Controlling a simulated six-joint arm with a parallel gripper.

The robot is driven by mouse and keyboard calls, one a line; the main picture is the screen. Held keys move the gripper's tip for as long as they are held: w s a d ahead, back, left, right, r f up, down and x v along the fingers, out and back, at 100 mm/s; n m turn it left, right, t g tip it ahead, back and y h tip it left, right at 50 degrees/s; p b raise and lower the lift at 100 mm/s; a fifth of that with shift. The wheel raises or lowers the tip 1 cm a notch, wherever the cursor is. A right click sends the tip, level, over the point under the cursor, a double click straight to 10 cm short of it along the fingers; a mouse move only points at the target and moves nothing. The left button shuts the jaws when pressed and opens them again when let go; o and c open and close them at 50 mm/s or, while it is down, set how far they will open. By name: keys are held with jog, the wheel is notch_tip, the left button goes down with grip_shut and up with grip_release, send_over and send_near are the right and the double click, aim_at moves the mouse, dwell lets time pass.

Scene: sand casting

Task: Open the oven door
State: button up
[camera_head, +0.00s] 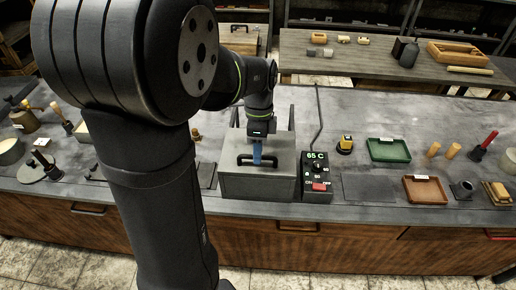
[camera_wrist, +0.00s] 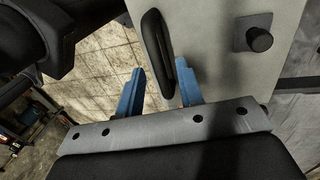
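The oven (camera_head: 257,188) is a grey box on the bench, with a black bar handle (camera_head: 243,160) on its pale panel. My gripper (camera_head: 257,160) reaches down from above at the middle of this handle, with blue fingers. In the wrist view, my gripper (camera_wrist: 160,80) has its two blue fingers apart. The handle (camera_wrist: 154,40) runs into the gap between them, closer to the right finger. Contact with the handle cannot be told. The pale panel (camera_wrist: 215,50) fills the upper right of that view. The oven's far part is partly hidden by my arm.
A black control box (camera_head: 317,176) reading 65 C stands right of the oven, with a cable rising behind it. A green tray (camera_head: 389,150) and a brown tray (camera_head: 425,190) lie farther right. Tools and pots crowd the left bench. The wrist view shows a black knob (camera_wrist: 259,39).

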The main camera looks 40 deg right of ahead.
jog(key=shift+c, duration=0.4)
grip_shut()
jog(key=w+d, duration=1.2)
jog(key=shift+r, duration=0.15)
grip_release()
jog(key=shift+w+d, duration=0.1)
jog(key=shift+o, duration=0.4)
